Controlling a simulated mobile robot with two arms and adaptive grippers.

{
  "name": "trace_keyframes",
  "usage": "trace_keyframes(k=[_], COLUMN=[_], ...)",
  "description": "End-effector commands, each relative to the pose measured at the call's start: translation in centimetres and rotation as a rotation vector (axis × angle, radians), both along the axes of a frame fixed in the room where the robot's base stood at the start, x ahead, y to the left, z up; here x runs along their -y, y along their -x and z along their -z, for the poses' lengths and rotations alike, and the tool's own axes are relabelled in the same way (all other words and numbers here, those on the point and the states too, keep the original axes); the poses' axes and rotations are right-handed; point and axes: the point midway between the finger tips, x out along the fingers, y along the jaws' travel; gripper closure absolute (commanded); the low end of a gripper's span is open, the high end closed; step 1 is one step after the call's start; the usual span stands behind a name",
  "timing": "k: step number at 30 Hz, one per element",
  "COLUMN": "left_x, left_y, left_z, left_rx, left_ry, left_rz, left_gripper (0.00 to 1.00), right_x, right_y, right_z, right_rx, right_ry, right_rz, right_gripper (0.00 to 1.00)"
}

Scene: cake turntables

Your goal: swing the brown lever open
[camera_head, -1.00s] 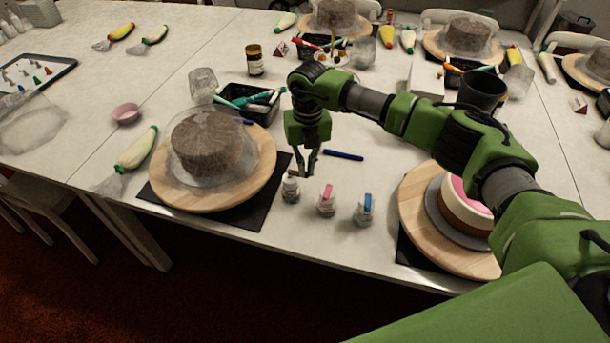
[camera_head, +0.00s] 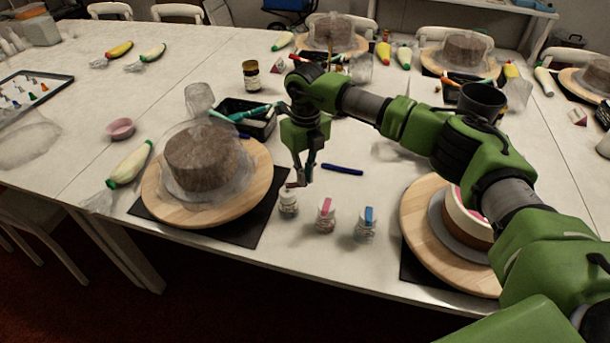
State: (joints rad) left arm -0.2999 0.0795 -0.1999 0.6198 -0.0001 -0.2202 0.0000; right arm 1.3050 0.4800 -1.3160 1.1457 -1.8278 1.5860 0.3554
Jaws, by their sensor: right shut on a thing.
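A small clear jar (camera_head: 288,205) with a brown lever (camera_head: 291,186) on its top stands upright near the table's front edge. My right gripper (camera_head: 299,182) points down at the jar's top, its fingertips close together. It is shut on the brown lever, though the fingers partly hide the contact. Two similar jars stand to the right, one with a pink lever (camera_head: 327,207) and one with a blue lever (camera_head: 369,215). My left gripper is not in view.
A wooden turntable (camera_head: 165,203) with a wrapped brown cake stands left of the jars. Another wooden turntable (camera_head: 425,230) with a pink-topped cake stands right. A blue pen (camera_head: 342,169) and a black bin (camera_head: 247,124) of pens lie behind.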

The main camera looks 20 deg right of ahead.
Motion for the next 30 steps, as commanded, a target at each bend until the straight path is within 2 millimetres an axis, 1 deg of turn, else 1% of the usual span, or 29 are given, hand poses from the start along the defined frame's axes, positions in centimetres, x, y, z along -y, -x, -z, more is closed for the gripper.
trace_keyframes(k=[5,6,7,16,19,23,30], left_x=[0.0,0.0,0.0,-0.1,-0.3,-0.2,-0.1], left_y=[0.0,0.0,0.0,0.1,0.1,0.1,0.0], left_z=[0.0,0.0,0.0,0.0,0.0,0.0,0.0], left_rx=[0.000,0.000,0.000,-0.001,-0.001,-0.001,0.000], left_ry=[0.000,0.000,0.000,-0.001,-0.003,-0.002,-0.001], left_rz=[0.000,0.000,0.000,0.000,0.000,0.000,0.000], left_gripper=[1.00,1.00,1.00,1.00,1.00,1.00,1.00], right_x=[0.0,0.0,0.0,0.0,0.0,0.0,0.0], right_y=[0.0,0.0,0.0,0.0,-0.1,-0.1,-0.2], right_z=[0.0,0.0,-0.1,0.0,-0.4,-2.1,-7.2], right_rx=[0.001,0.001,0.001,0.001,0.002,0.004,0.005], right_ry=[0.000,0.000,0.000,0.000,-0.001,-0.001,-0.001], right_rz=[0.001,0.001,0.001,0.001,0.001,0.001,0.001], right_gripper=[1.00,0.83,0.76,0.76,0.76,0.76,0.76])
